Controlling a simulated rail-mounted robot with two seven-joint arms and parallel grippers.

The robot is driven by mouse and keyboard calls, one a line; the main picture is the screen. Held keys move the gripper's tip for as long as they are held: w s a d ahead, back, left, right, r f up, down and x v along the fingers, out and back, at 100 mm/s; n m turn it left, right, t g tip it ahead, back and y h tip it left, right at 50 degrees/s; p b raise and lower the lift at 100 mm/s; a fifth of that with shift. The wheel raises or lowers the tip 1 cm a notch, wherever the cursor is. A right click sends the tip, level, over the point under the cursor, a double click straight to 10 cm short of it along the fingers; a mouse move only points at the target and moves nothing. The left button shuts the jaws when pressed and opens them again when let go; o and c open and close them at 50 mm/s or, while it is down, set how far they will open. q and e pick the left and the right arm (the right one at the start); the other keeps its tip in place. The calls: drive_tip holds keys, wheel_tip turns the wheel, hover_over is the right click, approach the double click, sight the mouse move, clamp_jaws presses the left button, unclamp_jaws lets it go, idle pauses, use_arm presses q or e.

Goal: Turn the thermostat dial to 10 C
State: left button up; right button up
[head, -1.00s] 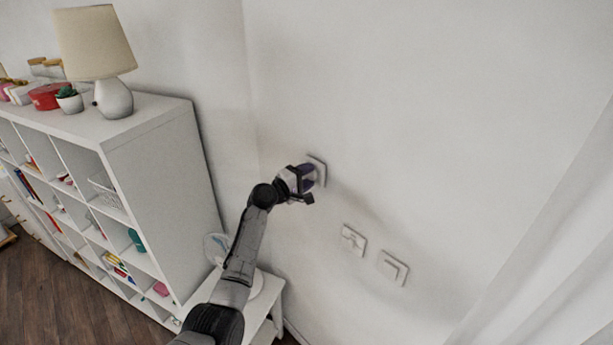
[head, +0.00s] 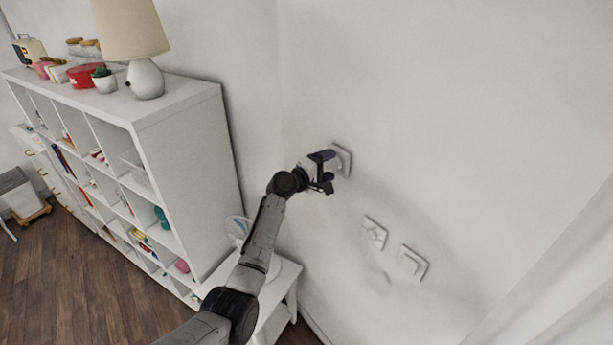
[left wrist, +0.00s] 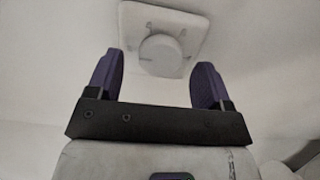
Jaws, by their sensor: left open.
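The thermostat is a white square plate (left wrist: 193,28) on the wall with a round white dial (left wrist: 160,55) in its middle, seen in the left wrist view. Its scale is too blurred to read. In the head view the thermostat (head: 342,160) is partly hidden behind my left gripper (head: 328,170). My left gripper also shows in the left wrist view (left wrist: 157,78), with its two purple fingers apart and nothing between them. The dial appears ahead of the gap between the fingertips, apart from them. My right gripper is not in view.
Two white wall plates, one (head: 374,232) and another (head: 413,263), sit lower right of the thermostat. A white shelf unit (head: 190,150) with a lamp (head: 135,45) stands at left. A small white table (head: 275,305) is below my arm. A white curtain (head: 560,290) hangs at right.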

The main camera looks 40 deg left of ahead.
use_arm(q)
drive_tip(key=s+a+b, duration=0.1)
drive_tip(key=s+b, duration=0.1)
drive_tip(key=s, duration=1)
drive_tip(key=shift+s+a, duration=0.25)
drive_tip(key=shift+a, duration=0.15)
